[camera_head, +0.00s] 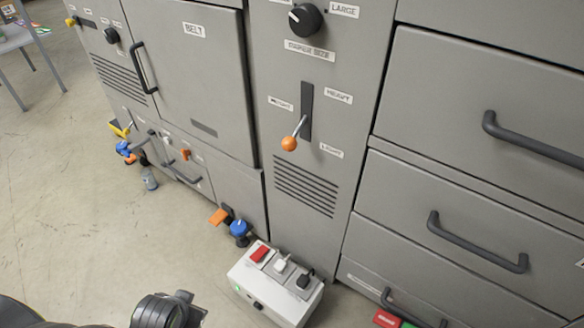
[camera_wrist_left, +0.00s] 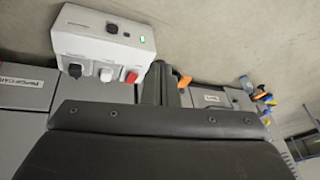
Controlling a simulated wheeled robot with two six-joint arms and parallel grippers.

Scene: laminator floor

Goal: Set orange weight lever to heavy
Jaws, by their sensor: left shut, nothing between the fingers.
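The orange weight lever (camera_head: 289,143) is on the grey upright panel in the head view. Its metal shaft comes out of a dark vertical slot (camera_head: 306,108) and slants down, with the orange knob low, near the height of the LIGHT label (camera_head: 331,150). The HEAVY label (camera_head: 338,96) is beside the slot's upper part. My left arm shows dark at the bottom edge of the head view, well below and left of the lever. In the left wrist view my left gripper (camera_wrist_left: 160,86) is shut and empty. The lever is not seen there. My right gripper is not in view.
A pale switch box (camera_head: 275,288) stands on the floor below the lever; it also shows in the wrist view (camera_wrist_left: 100,45). Drawers with dark handles (camera_head: 475,243) are at right. A blue knob (camera_head: 239,228) and orange handle (camera_head: 218,216) stick out low.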

